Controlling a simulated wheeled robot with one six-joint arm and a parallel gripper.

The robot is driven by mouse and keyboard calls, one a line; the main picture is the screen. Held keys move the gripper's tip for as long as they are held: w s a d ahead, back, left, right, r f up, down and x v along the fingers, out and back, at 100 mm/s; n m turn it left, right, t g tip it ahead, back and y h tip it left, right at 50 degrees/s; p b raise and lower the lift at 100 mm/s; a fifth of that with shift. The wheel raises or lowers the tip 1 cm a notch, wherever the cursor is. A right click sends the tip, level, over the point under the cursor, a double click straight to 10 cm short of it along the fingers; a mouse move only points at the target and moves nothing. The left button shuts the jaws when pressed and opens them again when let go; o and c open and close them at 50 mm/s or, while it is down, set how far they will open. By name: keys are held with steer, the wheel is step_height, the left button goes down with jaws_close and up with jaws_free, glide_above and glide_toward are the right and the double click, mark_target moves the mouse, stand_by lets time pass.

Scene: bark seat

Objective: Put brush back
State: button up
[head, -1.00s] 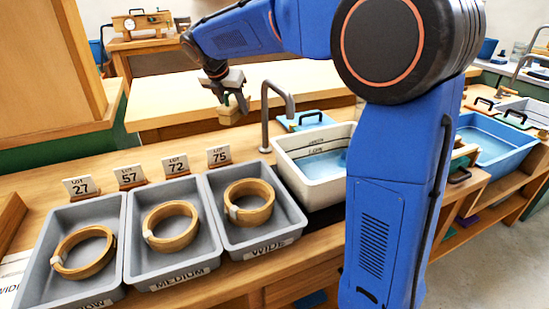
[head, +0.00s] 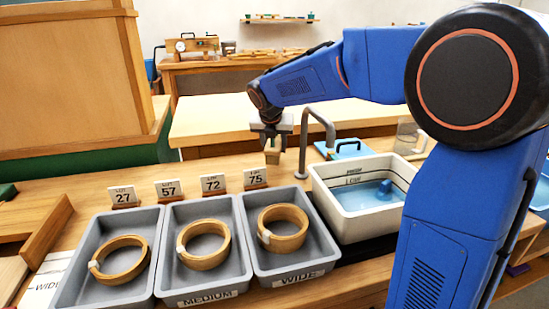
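My gripper (head: 272,130) points down at the end of the arm, behind the LOT 75 card and left of the tap. The block hangs just below the fingers, near the back edge of the counter. I cannot tell whether its bottom touches the counter.
Three grey trays (head: 245,240) with wooden rings stand in front, lot cards behind them. A curved tap (head: 330,128) and a white basin (head: 322,200) with blue water are to the right. A blue lid (head: 346,150) lies behind the basin.

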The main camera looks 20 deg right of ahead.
mark_target(272, 149)
steer(key=shift+f, duration=2.05)
steer(key=o, duration=1.3)
steer(key=shift+f, duration=0.1)
steer(key=shift+c, duration=0.2)
steer(key=v, duration=1.2)
